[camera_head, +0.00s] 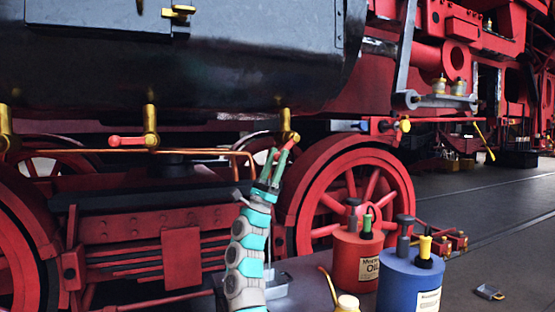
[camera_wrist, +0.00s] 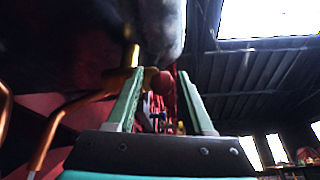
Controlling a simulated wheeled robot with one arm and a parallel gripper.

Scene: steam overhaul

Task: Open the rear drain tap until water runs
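A brass drain tap (camera_head: 287,125) hangs under the dark cylinder at the right, just above my gripper. My gripper (camera_head: 281,150) reaches up to it with its green fingers apart. In the wrist view the brass tap stem (camera_wrist: 131,56) stands behind the left finger. The rounded end of a red handle (camera_wrist: 162,83) shows between the open fingers (camera_wrist: 160,72); I cannot tell whether they touch it. A second brass tap (camera_head: 150,130) with a red handle (camera_head: 126,141) pointing left is at the middle, and a third brass tap (camera_head: 5,130) is at the left edge.
A copper pipe (camera_head: 200,151) runs below the taps and bends down left of my gripper. A red wheel (camera_head: 310,190) stands behind my arm. A red oil can (camera_head: 353,255) and a blue can (camera_head: 405,285) stand at the lower right.

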